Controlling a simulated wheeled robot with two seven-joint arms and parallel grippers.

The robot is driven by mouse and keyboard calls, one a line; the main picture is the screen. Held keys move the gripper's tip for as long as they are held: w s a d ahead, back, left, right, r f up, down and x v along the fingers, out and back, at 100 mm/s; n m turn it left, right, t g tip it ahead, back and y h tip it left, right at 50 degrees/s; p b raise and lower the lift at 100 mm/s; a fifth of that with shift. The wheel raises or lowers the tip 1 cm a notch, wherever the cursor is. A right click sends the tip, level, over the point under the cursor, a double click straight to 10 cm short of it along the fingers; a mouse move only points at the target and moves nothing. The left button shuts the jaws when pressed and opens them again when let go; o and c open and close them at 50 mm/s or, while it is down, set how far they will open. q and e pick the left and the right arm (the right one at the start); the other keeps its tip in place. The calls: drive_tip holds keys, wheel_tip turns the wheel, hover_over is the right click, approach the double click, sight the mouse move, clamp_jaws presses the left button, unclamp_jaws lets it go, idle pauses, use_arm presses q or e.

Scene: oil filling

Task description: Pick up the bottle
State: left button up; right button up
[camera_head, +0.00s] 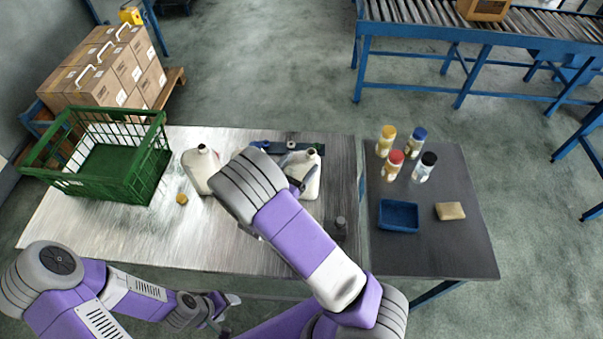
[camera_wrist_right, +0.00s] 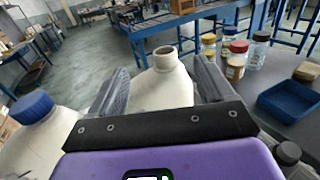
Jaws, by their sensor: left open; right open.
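A white bottle (camera_head: 308,181) with an open neck stands on the metal table, partly hidden by my right forearm. In the right wrist view this bottle (camera_wrist_right: 164,85) is upright between the two fingers of my right gripper (camera_wrist_right: 160,88), which is open around it. Another white bottle (camera_head: 199,171) stands further left on the table. A white bottle with a blue cap (camera_wrist_right: 35,108) is at the left of the right wrist view; the head view does not show this cap clearly. My left gripper (camera_head: 228,308) is open and empty, below the table's front edge.
A green crate (camera_head: 118,188) stands on the table's left, with a small yellow cap (camera_head: 182,199) beside it. A dark side table holds several small capped bottles, a blue tray (camera_head: 399,216) and a tan block (camera_head: 450,211). A dark knob (camera_head: 340,227) is near the front edge.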

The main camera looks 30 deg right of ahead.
sight(308, 158)
drive_tip(key=x, duration=0.5)
drive_tip(key=shift+s+d+f, duration=0.25)
drive_tip(key=shift+d, duration=0.05)
drive_tip(key=shift+c, duration=0.3)
drive_tip(key=c, duration=1.3)
